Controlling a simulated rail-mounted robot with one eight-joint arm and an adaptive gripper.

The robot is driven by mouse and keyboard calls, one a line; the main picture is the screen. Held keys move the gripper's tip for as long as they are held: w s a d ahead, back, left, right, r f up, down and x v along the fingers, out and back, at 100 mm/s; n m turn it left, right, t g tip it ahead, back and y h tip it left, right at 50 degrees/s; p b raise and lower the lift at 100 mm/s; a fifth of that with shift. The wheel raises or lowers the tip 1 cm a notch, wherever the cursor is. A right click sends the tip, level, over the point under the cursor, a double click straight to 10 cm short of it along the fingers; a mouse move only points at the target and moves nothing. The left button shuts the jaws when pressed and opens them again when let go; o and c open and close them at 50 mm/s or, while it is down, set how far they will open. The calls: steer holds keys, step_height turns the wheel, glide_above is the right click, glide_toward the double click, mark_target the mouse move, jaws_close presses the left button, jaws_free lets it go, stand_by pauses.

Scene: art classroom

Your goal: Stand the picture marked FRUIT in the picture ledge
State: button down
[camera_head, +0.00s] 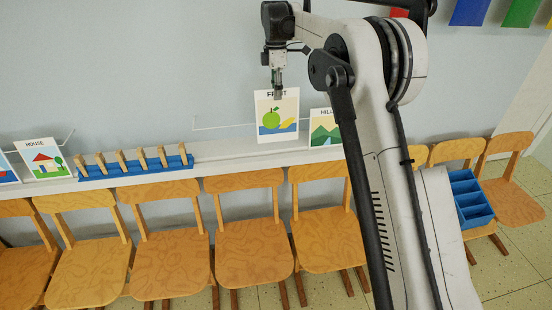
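The picture marked FRUIT (277,117), a white card with a green apple and a yellow shape, is upright in front of the wall. My gripper (278,92) points down at its top edge and appears closed on it, covering part of the title. The white picture ledge (228,154) runs along the wall behind the chairs, with a thin white rail (225,127) above it. The card's lower edge is close to the ledge; I cannot tell whether they touch. A picture whose visible title begins HILL (322,130) stands just right, partly hidden by my arm.
A picture marked HOUSE (43,161) and a blue rack with several wooden pegs (135,166) are on the ledge at left. The ledge is bare between rack and FRUIT card. Several wooden chairs (253,258) line the front. A blue compartment tray (470,198) sits on a chair at right.

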stand_by(0.3)
steer(key=shift+w+a+f+p, duration=0.15)
steer(key=shift+w+f+p, duration=0.15)
steer(key=shift+w+f, duration=1.35)
steer(key=shift+w+r, duration=0.1)
steer(key=shift+w, duration=0.05)
steer(key=shift+w+f+b, duration=0.25)
steer(key=shift+w+f, duration=0.05)
steer(key=shift+f, duration=0.65)
steer(key=shift+w+f+b, duration=0.25)
steer(key=shift+f, duration=0.65)
steer(key=shift+f, duration=0.1)
steer(key=shift+f+b, duration=0.55)
steer(key=shift+f, duration=0.5)
